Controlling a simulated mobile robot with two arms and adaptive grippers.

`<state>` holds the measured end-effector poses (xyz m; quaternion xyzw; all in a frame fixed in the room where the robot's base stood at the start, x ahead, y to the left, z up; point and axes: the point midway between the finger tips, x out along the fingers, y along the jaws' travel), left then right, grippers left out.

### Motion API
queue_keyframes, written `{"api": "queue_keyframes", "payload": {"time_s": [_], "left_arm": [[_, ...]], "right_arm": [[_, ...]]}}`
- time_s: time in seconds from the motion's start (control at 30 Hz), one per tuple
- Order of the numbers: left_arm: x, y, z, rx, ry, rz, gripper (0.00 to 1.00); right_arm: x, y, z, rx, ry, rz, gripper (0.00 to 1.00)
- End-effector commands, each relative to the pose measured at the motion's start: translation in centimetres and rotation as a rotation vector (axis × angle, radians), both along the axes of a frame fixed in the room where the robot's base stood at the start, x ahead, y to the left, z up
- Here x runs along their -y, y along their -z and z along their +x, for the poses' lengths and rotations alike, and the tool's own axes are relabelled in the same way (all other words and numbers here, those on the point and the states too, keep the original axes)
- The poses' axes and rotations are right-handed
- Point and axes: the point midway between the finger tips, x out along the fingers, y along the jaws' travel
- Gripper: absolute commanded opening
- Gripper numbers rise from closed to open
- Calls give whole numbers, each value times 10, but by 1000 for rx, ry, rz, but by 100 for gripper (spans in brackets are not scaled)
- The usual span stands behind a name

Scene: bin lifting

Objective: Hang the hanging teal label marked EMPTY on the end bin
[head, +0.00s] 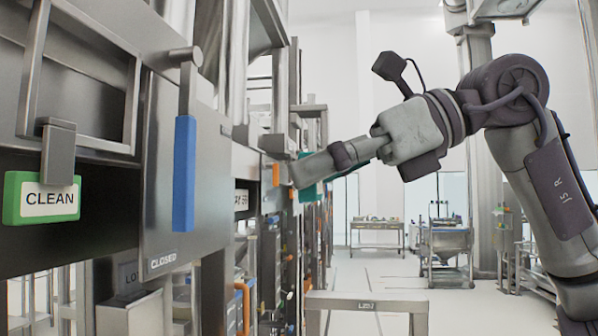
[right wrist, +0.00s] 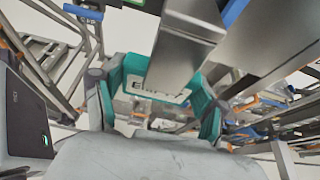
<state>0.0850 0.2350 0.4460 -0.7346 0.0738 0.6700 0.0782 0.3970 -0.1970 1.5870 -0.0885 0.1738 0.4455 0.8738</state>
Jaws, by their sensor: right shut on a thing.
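The teal label (right wrist: 140,66) marked EMPTY is between the fingers of my right gripper (right wrist: 155,108) in the right wrist view. Its lettering is partly covered by a grey metal hook piece. In the head view my right gripper (head: 303,172) reaches left to the row of metal units, and only a bit of teal label (head: 312,190) shows behind it. It is shut on the label. Whether the label touches a rail or a bin is hidden. I cannot tell which unit is the end bin. My left gripper is not in view.
A green CLEAN label (head: 42,198) hangs on the near unit at left. A blue-handled lever (head: 184,170) hangs beside it, above a CLOSED plate (head: 163,262). A metal frame (head: 366,303) stands low in front.

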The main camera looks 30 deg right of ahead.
Motion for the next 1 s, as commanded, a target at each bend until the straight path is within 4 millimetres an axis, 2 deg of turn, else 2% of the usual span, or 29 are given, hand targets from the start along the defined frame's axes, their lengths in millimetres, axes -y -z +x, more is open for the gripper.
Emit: {"api": "queue_keyframes", "payload": {"time_s": [0.37,1.0], "left_arm": [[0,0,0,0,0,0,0],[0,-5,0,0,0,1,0]], "right_arm": [[3,0,-2,1,0,1,44],[53,-1,-38,1,1,3,44]]}}
